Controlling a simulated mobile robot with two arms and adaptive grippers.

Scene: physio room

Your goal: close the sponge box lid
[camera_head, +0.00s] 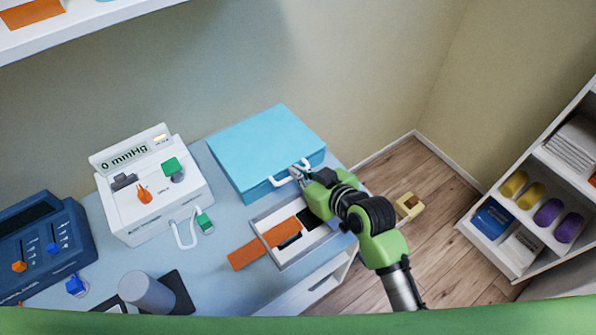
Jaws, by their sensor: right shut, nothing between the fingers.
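The light blue sponge box (236,180) stands at the back of the table against the wall. Its flat lid (265,143) lies down over the top, and I see no gap between lid and box. A white handle (288,177) sticks out at the front right side of the box. My right gripper (300,173) is shut and empty, with its fingertips right at the handle. I cannot tell if they touch it. The gripper hides part of the box's front right corner. My left gripper is not in view.
A white tray (258,217) with an orange strip (264,246) lies in front of the box, partly under my right arm. A white pressure device (155,195), a dark blue device (45,247) and a grey cylinder (146,292) stand left. A shelf (487,246) stands right, beyond open floor.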

